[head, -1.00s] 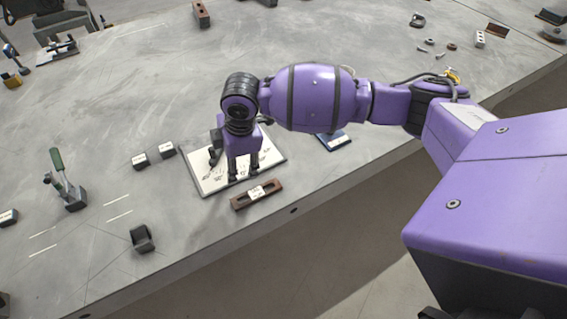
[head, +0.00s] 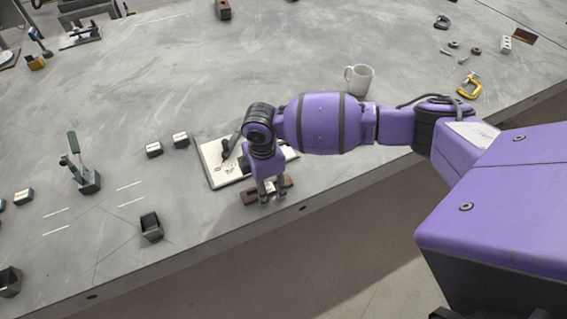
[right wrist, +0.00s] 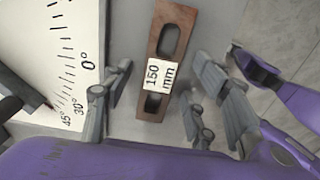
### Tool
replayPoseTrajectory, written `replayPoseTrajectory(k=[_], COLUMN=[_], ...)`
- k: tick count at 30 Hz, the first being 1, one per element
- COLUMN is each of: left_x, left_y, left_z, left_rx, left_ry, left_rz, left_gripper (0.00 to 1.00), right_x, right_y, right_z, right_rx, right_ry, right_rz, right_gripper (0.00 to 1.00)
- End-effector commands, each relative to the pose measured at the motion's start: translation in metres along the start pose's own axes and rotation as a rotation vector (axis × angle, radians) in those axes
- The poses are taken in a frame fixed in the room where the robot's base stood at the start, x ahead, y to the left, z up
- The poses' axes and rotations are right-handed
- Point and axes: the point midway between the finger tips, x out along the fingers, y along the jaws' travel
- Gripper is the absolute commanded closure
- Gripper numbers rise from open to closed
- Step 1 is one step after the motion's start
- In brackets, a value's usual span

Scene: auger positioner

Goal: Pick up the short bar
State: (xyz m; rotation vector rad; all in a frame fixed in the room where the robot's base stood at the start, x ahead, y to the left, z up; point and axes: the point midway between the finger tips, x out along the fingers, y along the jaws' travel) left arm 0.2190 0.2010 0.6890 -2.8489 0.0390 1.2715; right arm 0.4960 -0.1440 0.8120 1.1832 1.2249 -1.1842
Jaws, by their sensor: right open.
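A brown slotted bar (head: 250,197) with a white label lies on the grey table near its front edge. In the right wrist view the bar (right wrist: 178,18) shows two slots and a "150 mm" label. My right gripper (head: 273,199) is over the bar, fingers pointing down. In the right wrist view my right gripper (right wrist: 155,95) is open, with one finger on each side of the bar and gaps between them and it. In the head view the gripper hides part of the bar. My left gripper is not in view.
A white angle-marked board (head: 217,178) lies just behind the bar. A white mug (head: 360,80) stands farther back. A green-handled clamp (head: 83,165), small labelled blocks (head: 154,149) and a dark open box (head: 151,227) are to the left. The table's front edge is close.

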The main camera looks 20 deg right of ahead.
Motion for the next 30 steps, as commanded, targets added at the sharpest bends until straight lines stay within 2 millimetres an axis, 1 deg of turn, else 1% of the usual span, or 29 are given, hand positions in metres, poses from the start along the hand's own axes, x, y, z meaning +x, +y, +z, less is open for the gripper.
replayPoseTrajectory(k=[3,4,15,16,26,30], left_x=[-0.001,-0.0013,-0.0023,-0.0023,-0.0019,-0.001], left_y=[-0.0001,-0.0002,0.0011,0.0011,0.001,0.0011], left_z=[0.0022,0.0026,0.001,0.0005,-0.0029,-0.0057], left_rx=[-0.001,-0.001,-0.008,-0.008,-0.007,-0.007], left_ry=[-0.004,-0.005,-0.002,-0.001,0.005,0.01], left_rz=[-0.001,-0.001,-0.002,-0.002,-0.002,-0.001], left_gripper=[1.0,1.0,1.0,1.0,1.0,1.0], right_x=[-0.0027,-0.0028,-0.0029,-0.003,-0.0043,-0.0101], right_y=[0.0022,0.0022,0.0021,0.0021,0.0029,0.0034], right_z=[-0.0004,-0.0004,-0.0004,-0.0004,-0.0007,-0.0006], right_rx=[-0.001,-0.001,-0.001,-0.001,-0.001,-0.001], right_ry=[0.0,0.0,0.0,0.0,0.001,0.001], right_rz=[0.005,0.005,0.005,0.005,0.006,0.007], right_gripper=[0.47,0.48,0.97,1.0,1.0,1.0])
